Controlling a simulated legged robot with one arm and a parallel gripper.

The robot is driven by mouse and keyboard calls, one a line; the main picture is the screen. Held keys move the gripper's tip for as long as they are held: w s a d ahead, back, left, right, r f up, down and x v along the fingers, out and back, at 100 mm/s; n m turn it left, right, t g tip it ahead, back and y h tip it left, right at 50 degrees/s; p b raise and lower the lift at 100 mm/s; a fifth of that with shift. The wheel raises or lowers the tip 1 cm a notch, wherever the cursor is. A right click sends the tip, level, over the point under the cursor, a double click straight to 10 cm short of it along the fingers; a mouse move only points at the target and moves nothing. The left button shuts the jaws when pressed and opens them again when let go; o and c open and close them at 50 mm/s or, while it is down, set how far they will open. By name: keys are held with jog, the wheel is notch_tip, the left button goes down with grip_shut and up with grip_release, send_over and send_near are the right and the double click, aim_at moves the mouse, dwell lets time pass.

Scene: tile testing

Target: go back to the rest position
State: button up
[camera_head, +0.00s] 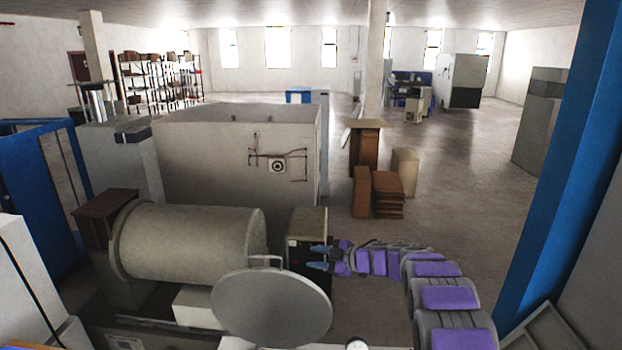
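My gripper (318,257) is at the end of my purple and grey arm, which curves in from the bottom right. Its two blue-grey fingers point left and are spread apart, with nothing seen between them. The fingers show in front of a dark-fronted box (307,222) with a grey-beige top. Whether they touch it cannot be told. A round grey lid (272,308) with a handle lies just below and left of the gripper, beside a large beige drum (190,242) lying on its side.
A blue post (572,150) stands close on the right. A blue frame (40,190) stands at the left. A large grey enclosure (225,160) is behind the drum. Brown boxes (386,190) stand on the floor beyond my arm. Open floor (460,190) lies at the middle right.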

jog(key=w+d+r+m+t+h+b, duration=0.2)
jog(key=d+r+m+t+h+b, duration=0.3)
jog(key=d+r+m+t+h, duration=0.5)
jog(key=s+d+f+m+g+h+b, duration=0.4)
jog(key=s+d+m+g+h+b, duration=0.15)
jog(key=s+d, duration=0.7)
jog(key=s+f+m+g+b, duration=0.15)
jog(key=s+f, duration=0.25)
jog(key=s, duration=0.4)
jog(key=s+f+m+g+h+b, duration=0.1)
jog(key=s+f+g, duration=0.2)
jog(key=s, duration=0.5)
jog(key=s+f+m+g+b, duration=0.15)
jog(key=s+f, duration=0.25)
jog(key=s, duration=0.4)
jog(key=s+a+f+g+y+b, duration=0.1)
jog(key=s+a+f+g, duration=0.1)
jog(key=s, duration=0.6)
jog(key=s+a+f+g+y+b, duration=0.1)
jog(key=s+a+f, duration=0.3)
jog(key=s, duration=0.5)
jog(key=s+a+f+g+y+b, duration=0.1)
jog(key=s+a+f+g+b, duration=0.1)
jog(key=s, duration=0.7)
jog(key=a+f+g, duration=0.1)
jog(key=a+g, duration=0.1)
jog(key=shift+s+a+f+y, duration=0.25)
jog(key=shift+a+f+y, duration=0.1)
jog(key=shift+a, duration=0.05)
